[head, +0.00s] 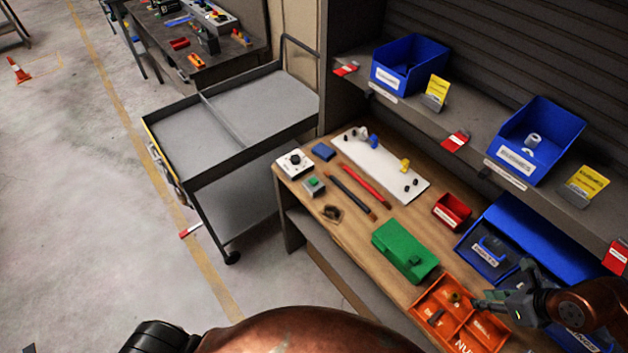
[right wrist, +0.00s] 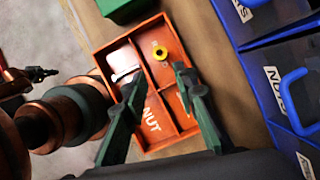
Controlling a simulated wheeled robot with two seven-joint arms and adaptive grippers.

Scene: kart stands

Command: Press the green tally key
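The green tally key (head: 314,186) is a small grey box with a green button on top. It sits on the wooden bench near its left edge, in front of the white dial box. My right gripper (head: 480,301) is far to the right of it, at the right side of the orange divided tray. In the right wrist view my right gripper (right wrist: 156,84) has its two fingers spread apart over the tray, with nothing held between them. The tally key is not in the right wrist view.
The orange tray (head: 421,304) holds a few small parts, including a yellow ring (right wrist: 160,52). Blue bins (head: 515,232) stand at right.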

